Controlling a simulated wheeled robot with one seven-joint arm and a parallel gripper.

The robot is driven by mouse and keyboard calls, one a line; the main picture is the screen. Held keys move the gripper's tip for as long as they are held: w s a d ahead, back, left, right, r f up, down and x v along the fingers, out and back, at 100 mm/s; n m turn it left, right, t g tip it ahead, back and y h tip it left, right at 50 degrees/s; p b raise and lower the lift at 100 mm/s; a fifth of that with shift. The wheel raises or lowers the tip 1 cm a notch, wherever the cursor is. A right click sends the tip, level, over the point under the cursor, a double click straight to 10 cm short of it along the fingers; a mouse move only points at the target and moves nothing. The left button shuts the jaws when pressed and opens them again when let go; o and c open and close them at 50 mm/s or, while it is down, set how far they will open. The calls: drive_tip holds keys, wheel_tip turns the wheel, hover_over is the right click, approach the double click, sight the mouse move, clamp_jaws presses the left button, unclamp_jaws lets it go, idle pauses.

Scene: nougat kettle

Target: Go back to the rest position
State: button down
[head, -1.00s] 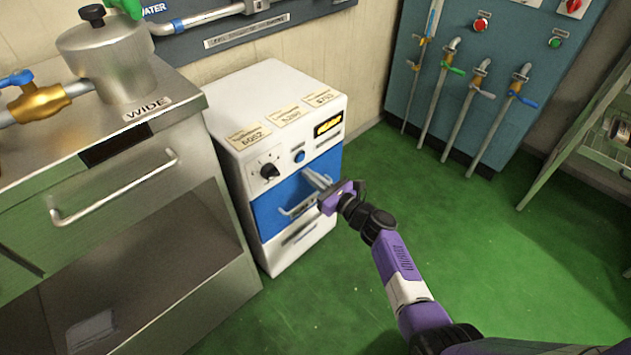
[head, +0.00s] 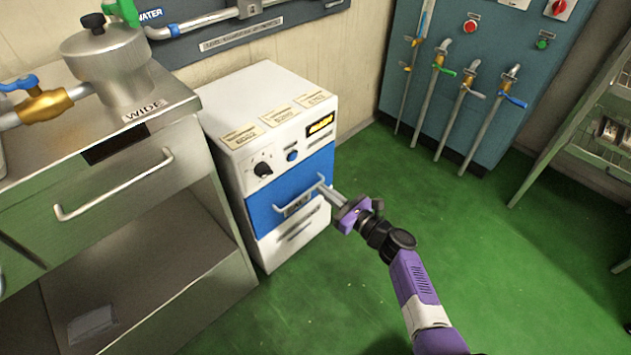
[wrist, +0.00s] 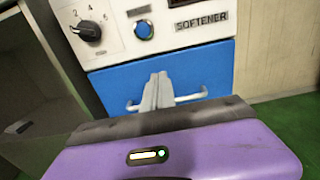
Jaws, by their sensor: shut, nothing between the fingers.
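My gripper (head: 328,192) is at the end of my purple and white arm, in front of the white softener machine (head: 240,150). Its fingers are together with nothing between them. They point at the handle (head: 300,196) of the machine's blue drawer front (head: 262,210). In the wrist view, the shut fingers (wrist: 157,90) overlap the middle of the handle against the blue front (wrist: 110,88). I cannot tell whether they touch the handle. The blue front looks closed, flush with the machine.
A steel cabinet (head: 120,220) with a drawer handle and open lower shelf stands at the left, a metal pot (head: 110,65) on top. A teal panel (head: 470,60) with several hoses is at the back right. A rack (head: 600,120) stands far right. The green floor (head: 480,240) is clear.

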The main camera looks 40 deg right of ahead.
drive_tip(key=s, duration=0.4)
drive_tip(key=shift+s+d+p, duration=0.1)
drive_tip(key=shift+s+p, duration=0.25)
drive_tip(key=shift+p, duration=0.05)
